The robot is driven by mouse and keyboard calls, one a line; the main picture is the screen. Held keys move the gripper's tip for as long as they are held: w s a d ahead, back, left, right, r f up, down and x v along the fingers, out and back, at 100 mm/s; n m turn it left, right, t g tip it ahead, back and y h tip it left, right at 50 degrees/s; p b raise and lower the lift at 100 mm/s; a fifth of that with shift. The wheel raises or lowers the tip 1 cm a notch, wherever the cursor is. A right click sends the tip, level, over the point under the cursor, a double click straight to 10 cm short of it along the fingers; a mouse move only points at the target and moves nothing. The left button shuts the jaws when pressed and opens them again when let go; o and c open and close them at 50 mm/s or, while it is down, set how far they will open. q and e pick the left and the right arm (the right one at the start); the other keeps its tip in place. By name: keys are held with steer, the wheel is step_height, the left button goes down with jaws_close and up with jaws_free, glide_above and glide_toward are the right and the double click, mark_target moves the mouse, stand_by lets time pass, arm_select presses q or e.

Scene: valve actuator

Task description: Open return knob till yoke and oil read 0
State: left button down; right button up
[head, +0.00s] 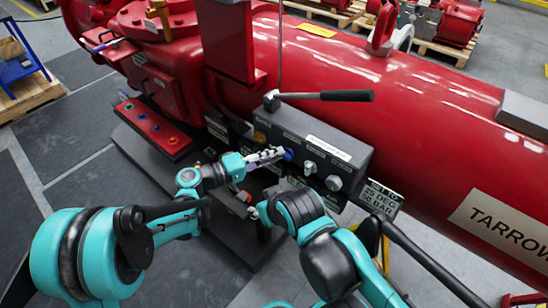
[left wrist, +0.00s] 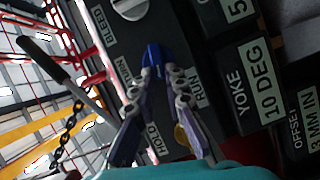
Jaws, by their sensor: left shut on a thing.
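The grey control box (head: 315,150) is mounted on the red actuator and carries a row of knobs. My left gripper (head: 280,155) is shut on a blue knob (head: 289,154) on its front face. In the left wrist view both fingers (left wrist: 155,75) close around the blue knob (left wrist: 153,54); the label beside it is partly hidden. The yoke readout (left wrist: 260,92) shows 10 DEG. Another readout (left wrist: 238,8) is cut off, showing a 5. My right gripper (head: 262,212) is below the box, mostly hidden by its own arm; its jaws are unclear.
A black-handled lever (head: 345,95) sticks out above the box. Two silvery knobs (head: 333,183) (head: 309,167) sit right of the blue knob. A sign (head: 381,197) hangs at the box's right end. An offset readout (left wrist: 304,118) shows 3 MM IN.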

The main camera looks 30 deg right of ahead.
arm_select(q)
steer(key=shift+w+f+n+h, duration=0.1)
steer(key=shift+n+h, duration=0.2)
steer(key=shift+n, duration=0.3)
steer(key=c, duration=1.6)
jaws_free()
steer(key=shift+d+f, duration=0.1)
steer(key=shift+o, duration=0.2)
steer(key=a, duration=1.2)
